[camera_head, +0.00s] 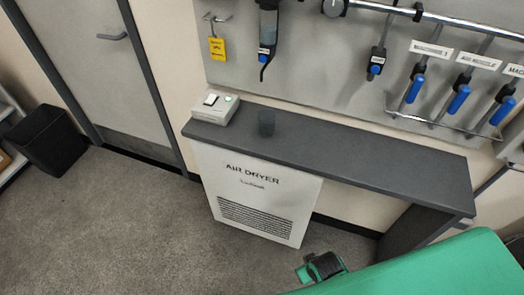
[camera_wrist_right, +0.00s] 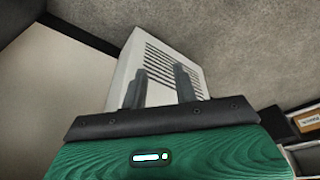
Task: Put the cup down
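My right gripper (camera_head: 309,266) is low at the bottom of the head view, in front of and below the shelf, well away from the cup. In the right wrist view my right gripper (camera_wrist_right: 161,80) has its two fingers apart with nothing between them. The cup does not show in the right wrist view. My left gripper is in neither view.
The air dryer (camera_head: 258,195) stands beneath the shelf. Blue-handled tools (camera_head: 458,98) hang on the wall panel above. A black bin (camera_head: 50,140) stands far left.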

